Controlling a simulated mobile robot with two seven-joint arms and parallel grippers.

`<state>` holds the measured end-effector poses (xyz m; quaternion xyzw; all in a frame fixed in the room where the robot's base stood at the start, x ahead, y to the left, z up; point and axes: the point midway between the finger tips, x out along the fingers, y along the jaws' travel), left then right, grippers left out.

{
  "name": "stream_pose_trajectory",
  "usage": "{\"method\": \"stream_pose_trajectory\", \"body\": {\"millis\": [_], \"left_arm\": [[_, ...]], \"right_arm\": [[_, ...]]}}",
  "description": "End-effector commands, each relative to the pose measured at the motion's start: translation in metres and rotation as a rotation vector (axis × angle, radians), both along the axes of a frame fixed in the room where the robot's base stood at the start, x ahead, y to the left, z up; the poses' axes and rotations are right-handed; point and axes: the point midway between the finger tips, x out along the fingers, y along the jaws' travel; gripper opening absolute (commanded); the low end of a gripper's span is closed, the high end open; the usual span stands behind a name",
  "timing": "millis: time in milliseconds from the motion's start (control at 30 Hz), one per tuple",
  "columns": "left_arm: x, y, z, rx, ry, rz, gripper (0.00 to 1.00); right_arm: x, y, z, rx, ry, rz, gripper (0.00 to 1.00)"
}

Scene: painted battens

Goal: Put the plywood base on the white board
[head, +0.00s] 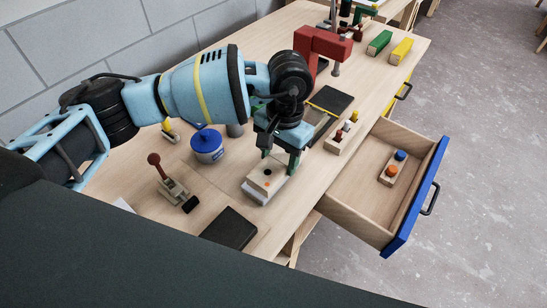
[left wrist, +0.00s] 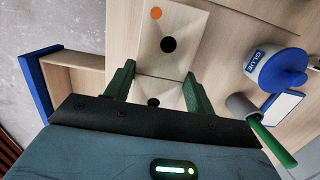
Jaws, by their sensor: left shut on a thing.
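The plywood base (head: 266,178) is a pale block with an orange dot and dark holes. My left gripper (head: 280,163) points down and is shut on it, with its green fingers at the block's sides. The white board (head: 254,196) shows as a pale edge beneath the base; the base covers most of it. I cannot tell whether the two touch. In the left wrist view the plywood base (left wrist: 184,36) extends up from between the fingers of the left gripper (left wrist: 158,88). I cannot make out the white board there. My right gripper is not in view.
A toggle clamp with a red knob (head: 170,187) and a dark pad (head: 230,229) lie near the base. A blue-lidded glue pot (head: 206,147) stands behind. An open blue-fronted drawer (head: 407,205) juts out on the right. A peg block (head: 338,141) and red clamp (head: 318,43) are farther back.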

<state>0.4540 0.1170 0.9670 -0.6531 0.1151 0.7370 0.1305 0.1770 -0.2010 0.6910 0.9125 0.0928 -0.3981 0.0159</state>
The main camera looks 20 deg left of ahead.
Motion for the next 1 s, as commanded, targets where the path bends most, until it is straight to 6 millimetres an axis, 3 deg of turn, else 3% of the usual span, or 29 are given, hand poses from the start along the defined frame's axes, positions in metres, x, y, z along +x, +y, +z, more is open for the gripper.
{"method": "stream_pose_trajectory", "body": {"millis": [200, 400, 867, 900, 1000], "left_arm": [[0.018, 0.02, -0.005, 0.001, 0.003, 0.006, 0.31], [0.016, 0.019, -0.037, 0.0, 0.005, 0.001, 0.31], [0.017, 0.019, -0.043, 0.0, 0.001, 0.001, 0.31], [0.017, 0.019, -0.042, 0.001, 0.001, 0.002, 0.58], [0.017, 0.019, -0.041, 0.0, 0.0, 0.002, 0.71]], "right_arm": [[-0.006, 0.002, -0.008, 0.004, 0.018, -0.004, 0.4], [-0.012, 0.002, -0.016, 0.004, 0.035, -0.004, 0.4], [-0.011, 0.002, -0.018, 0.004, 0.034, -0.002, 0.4], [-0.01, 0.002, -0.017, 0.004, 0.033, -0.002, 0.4], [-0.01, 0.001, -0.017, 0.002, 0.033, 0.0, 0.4]]}}
